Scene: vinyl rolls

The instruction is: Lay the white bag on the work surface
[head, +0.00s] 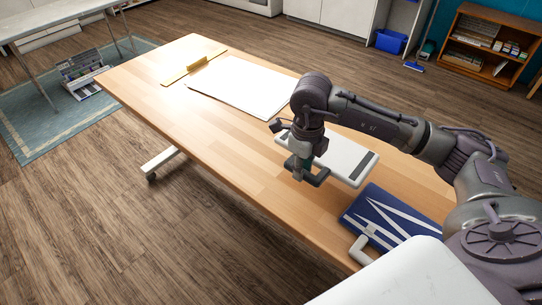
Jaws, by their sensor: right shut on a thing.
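A flat white item with dark end strips, which I take for the white bag (345,157), is at the right part of the wooden work surface (190,115). My right gripper (311,176) points down at its near left edge and is shut on it. The gripper hides part of that edge. I cannot tell whether the bag touches the table or is held just above it. My left gripper is not in view.
A large white sheet (243,86) and a tan board with a small block (196,62) lie at the table's far end. A blue item with white stripes (392,217) lies at the near right. Bare wood shows along the left and middle.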

